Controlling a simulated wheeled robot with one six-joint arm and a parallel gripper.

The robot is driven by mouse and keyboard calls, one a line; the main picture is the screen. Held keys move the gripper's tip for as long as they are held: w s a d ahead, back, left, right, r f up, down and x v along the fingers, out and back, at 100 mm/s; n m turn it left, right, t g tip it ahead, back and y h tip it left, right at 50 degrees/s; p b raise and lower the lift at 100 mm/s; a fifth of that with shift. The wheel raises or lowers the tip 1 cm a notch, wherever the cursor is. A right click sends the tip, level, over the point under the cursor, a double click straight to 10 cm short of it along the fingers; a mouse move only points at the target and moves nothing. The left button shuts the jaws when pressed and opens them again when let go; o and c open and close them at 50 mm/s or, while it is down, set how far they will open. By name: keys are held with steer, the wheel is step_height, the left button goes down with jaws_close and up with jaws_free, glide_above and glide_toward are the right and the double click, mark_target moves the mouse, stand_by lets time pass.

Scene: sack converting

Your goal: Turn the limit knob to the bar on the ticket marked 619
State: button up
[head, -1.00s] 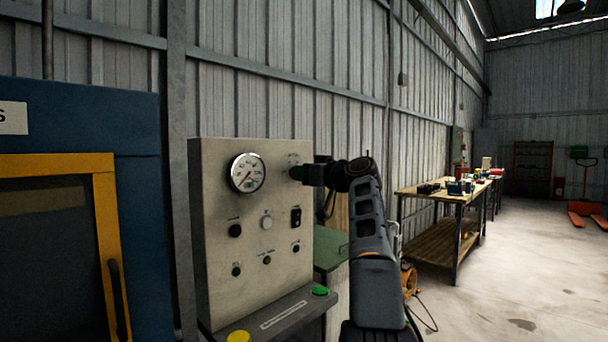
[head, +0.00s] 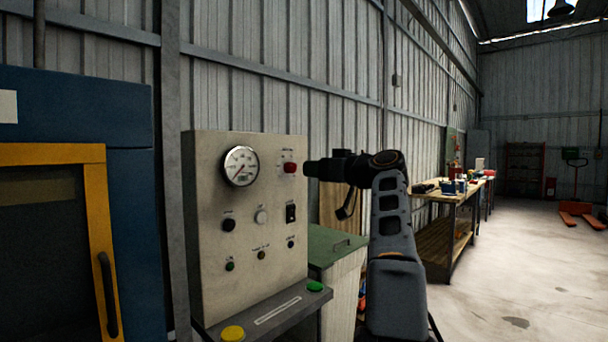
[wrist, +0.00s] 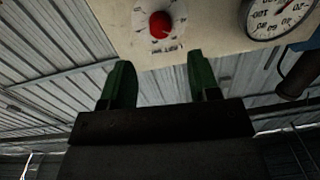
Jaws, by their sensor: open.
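A red knob (head: 289,167) is at the upper right of the grey control panel (head: 215,285), right of the gauge. In the wrist view the red knob (wrist: 160,24) sits on a round pale dial with marks around it. Its label is too small to read, so I cannot confirm it is the limit knob. My gripper (head: 309,169) is just right of the knob in the head view. In the wrist view my gripper (wrist: 160,72) has its two green fingers spread, empty and apart from the knob. I cannot make out a ticket marked 619.
A white gauge (head: 241,166) is left of the knob; several small knobs and switches are below. A ledge with a yellow button (head: 232,334) and a green button (head: 315,286) juts out underneath. A green-topped cabinet (head: 330,248) stands right of the panel; a workbench (head: 445,198) is farther back.

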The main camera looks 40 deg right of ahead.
steer(key=v, duration=0.6)
steer(key=shift+s+b, duration=0.35)
steer(key=shift+s, duration=0.05)
steer(key=w+a+f+m+g+p, duration=0.2)
steer(key=w+a+f+g+p, duration=0.1)
steer(key=a+p, duration=0.4)
steer(key=w+a+f+m+g+p, duration=0.2)
steer(key=w+a+f+g+p, duration=0.15)
steer(key=a+p, duration=0.4)
steer(key=s+a+f+n+g+h+p, duration=0.2)
steer(key=s+a+f+g+p, duration=0.5)
steer(key=s+a+f, duration=0.8)
steer(key=s+h+p, duration=0.1)
steer(key=s+p, duration=0.1)
steer(key=p, duration=0.1)
steer(key=shift+s+a+h, duration=0.25)
steer(key=shift+s+h, duration=0.1)
steer(key=shift+h, duration=0.05)
steer(key=shift+f+g, duration=0.1)
steer(key=shift+g, duration=0.15)
steer(key=shift+c, duration=0.5)
